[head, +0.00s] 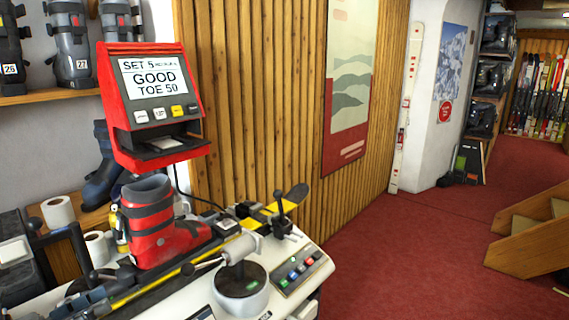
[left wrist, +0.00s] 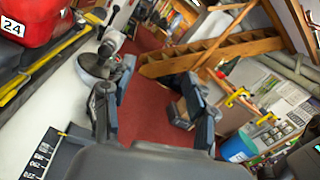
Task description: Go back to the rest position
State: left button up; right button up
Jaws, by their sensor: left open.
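My left gripper (left wrist: 152,108) shows in the left wrist view with its two dark fingers spread wide apart. It is open, with nothing between the fingers; red carpet shows through the gap. In the head view, dark parts crowd the lower left edge, and I cannot clearly separate the gripper from the bench gear there. My right gripper is in neither view.
A red display unit (head: 155,100) reading "SET 5", "GOOD" and "TOE 50" stands behind the boot. White rolls (head: 58,212) stand at left. Red carpet (head: 420,255) is open toward wooden steps (head: 530,238).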

pick_arm(q)
notch_tip(320, 180, down, 16)
jog(key=s+n+t+y, duration=0.2)
jog(key=n+y, duration=1.4)
jog(key=n, duration=1.4)
jog(key=s+d+f+n+g+h, duration=0.1)
jog(key=s+d+f+n+g, duration=0.5)
jog(key=s, duration=0.4)
jog(key=s+d+f+n+g+h, duration=0.2)
jog(key=s+d+f+n+g, duration=0.25)
jog(key=s+d, duration=0.45)
notch_tip(320, 180, down, 32)
jog(key=s+a+m+g+b, duration=0.1)
jog(key=s+g+b, duration=0.1)
jog(key=b, duration=0.1)
jog(key=s+a+f+g+b, duration=0.1)
jog(key=s+a+f+b, duration=0.1)
jog(key=s+f, duration=1.4)
jog(key=shift+s+a+f+y+b, duration=0.3)
jog(key=shift+a+y+b, duration=0.1)
jog(key=shift+a, duration=0.25)
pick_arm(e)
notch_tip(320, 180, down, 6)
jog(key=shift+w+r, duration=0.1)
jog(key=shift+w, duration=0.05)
